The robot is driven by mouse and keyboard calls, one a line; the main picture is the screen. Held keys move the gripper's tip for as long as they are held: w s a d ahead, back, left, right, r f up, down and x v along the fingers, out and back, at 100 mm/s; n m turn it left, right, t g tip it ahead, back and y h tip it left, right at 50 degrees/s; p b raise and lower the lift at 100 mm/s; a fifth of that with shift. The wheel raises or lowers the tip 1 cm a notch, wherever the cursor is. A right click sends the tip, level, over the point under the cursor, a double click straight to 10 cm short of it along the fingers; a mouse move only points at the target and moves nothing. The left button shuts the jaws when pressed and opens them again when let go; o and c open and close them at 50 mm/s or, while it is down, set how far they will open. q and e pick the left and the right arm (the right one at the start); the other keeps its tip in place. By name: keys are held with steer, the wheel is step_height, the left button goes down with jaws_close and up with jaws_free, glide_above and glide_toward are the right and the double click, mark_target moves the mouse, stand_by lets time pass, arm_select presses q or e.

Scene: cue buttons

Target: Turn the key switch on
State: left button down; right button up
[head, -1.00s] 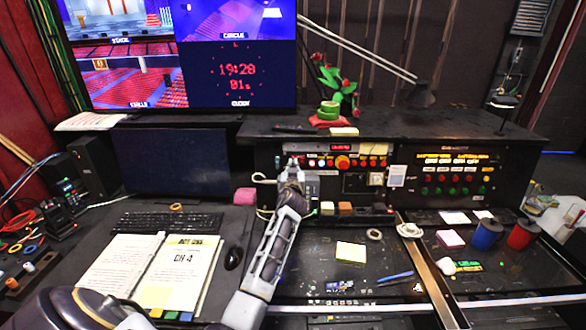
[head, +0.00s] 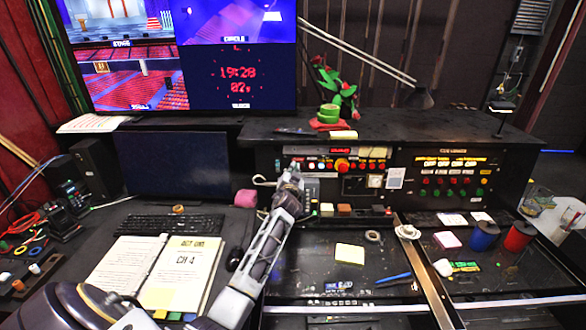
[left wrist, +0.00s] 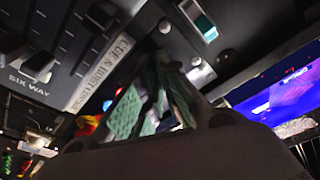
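My left gripper (head: 293,166) reaches to the left part of the upright console panel (head: 325,185) in the head view. In the left wrist view its green-padded fingers (left wrist: 160,75) converge close to the panel, which bears a lettered strip (left wrist: 105,75). Small silver round parts (left wrist: 196,68) sit beside the fingertips, and a teal-and-white switch (left wrist: 204,27) is above them. I cannot make out the key switch for sure; the gripper may cover it. Whether the fingers are shut on anything is unclear. My right gripper is not in view.
A red button (head: 342,165) and a row of small lit buttons are right of the gripper. A pink roll (head: 245,198), a keyboard (head: 155,224) and an open binder (head: 180,262) lie to the left. A yellow note (head: 350,253) lies on the desk in front of the console.

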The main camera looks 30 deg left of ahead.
arm_select(q)
steer(key=m+p, duration=0.1)
steer(key=m, duration=0.2)
steer(key=shift+r, duration=0.1)
steer(key=m+h, duration=0.1)
steer(key=m, duration=0.2)
steer(key=shift+m, duration=0.4)
steer(key=m, duration=0.6)
steer(key=shift+g+h, duration=0.3)
steer(key=shift+g, duration=0.1)
steer(key=c, duration=1.7)
jaws_free()
steer(key=shift+o, duration=0.2)
steer(key=shift+s+d, duration=0.1)
steer(key=shift+s, duration=0.05)
steer(key=v, duration=1.1)
steer(key=shift+s, duration=0.35)
